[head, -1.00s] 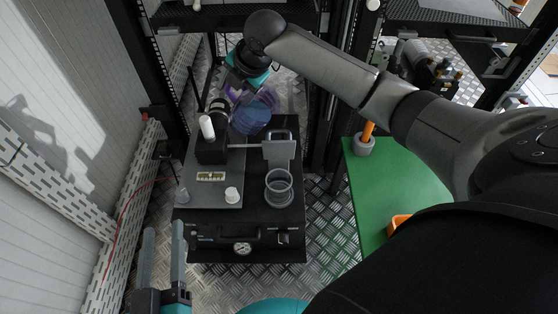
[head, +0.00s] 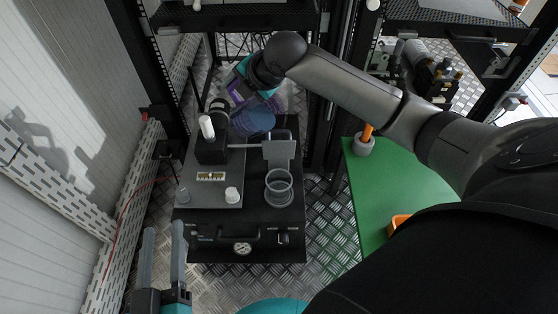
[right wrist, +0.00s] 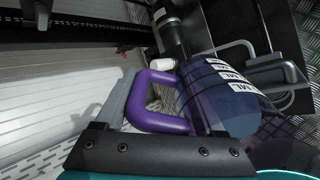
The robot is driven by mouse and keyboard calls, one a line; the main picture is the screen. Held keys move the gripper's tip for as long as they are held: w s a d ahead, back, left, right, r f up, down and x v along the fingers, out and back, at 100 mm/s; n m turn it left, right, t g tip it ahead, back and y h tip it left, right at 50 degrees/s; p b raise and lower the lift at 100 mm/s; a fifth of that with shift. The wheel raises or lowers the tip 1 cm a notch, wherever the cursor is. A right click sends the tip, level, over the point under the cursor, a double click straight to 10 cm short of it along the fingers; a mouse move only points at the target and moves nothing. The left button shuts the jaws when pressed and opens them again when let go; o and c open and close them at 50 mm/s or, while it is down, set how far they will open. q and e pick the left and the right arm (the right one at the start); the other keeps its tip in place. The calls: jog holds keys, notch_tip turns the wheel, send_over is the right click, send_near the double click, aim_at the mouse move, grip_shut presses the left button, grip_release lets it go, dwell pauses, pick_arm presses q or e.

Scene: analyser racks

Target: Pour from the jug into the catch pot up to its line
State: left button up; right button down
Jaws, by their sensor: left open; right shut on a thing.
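The jug (head: 254,119) is translucent blue with a purple handle. It hangs over the back of the black analyser unit, behind the catch pot and to its left. My right gripper (head: 240,91) is shut on the jug's purple handle, which shows large in the right wrist view (right wrist: 140,98). There the jug's blue body (right wrist: 232,98) carries white labels and looks tilted. I cannot make out the liquid level. The catch pot (head: 279,189) is a clear grey round vessel, upright at the unit's right side. Its line cannot be made out. My left gripper (head: 163,232) is open and empty at the lower left.
A grey upright plate (head: 279,151) stands just behind the catch pot. A green table (head: 395,195) lies to the right.

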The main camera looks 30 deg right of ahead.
jog(key=shift+s+d+r+t+y, duration=0.1)
jog(key=shift+s+r+t+y, duration=0.15)
jog(key=shift+t, duration=0.4)
jog(key=shift+s+r+t+y, duration=0.2)
jog(key=shift+s+t, duration=0.1)
jog(key=shift+t, duration=0.35)
dwell(1.7)
jog(key=shift+s+d+r+t, duration=0.1)
jog(key=shift+s+t, duration=0.35)
jog(key=shift+t, duration=0.35)
dwell(4.2)
